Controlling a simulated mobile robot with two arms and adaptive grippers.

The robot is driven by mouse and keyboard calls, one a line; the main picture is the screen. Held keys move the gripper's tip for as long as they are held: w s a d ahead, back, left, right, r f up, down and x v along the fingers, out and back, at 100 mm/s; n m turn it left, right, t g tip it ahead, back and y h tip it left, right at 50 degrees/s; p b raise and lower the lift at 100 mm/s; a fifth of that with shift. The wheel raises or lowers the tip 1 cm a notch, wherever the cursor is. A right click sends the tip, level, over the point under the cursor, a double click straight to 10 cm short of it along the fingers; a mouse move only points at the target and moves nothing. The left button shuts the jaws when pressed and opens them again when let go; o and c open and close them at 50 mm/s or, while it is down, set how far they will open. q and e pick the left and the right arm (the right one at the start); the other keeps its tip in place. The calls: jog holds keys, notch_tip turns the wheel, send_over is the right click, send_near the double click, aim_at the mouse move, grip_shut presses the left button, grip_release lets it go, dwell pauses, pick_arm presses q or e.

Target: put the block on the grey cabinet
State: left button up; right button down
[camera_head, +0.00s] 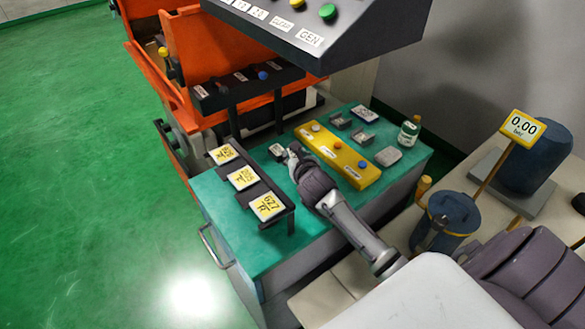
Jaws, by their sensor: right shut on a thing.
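The grey cabinet (225,246) has a green top and a handle on its left side. A small grey metal block (277,150) is at the far left part of the green top, at the fingertips of my right gripper (289,156). My right gripper is shut on the block and points away from me, low over the top. Whether the block touches the surface I cannot tell. The fingers partly cover it. My left gripper is not in view.
A dark rack with yellow number displays (242,177) stands left of the gripper. A yellow bar with buttons (338,155) lies to the right. Beyond it are metal pieces (388,156) and a jar (408,134). A dark control panel (330,40) overhangs the back.

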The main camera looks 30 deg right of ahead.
jog(key=shift+w+f, duration=0.3)
jog(key=shift+w, duration=0.4)
jog(key=f+b, duration=0.1)
jog(key=f, duration=0.2)
jog(key=shift+s+a+b, duration=0.15)
jog(key=shift+s+b, duration=0.05)
jog(key=shift+b, duration=0.15)
jog(key=shift+w+f, duration=0.15)
jog(key=shift+f, duration=0.2)
jog(key=shift+f, duration=0.2)
jog(key=c, duration=0.7)
grip_release()
jog(key=shift+o, duration=0.2)
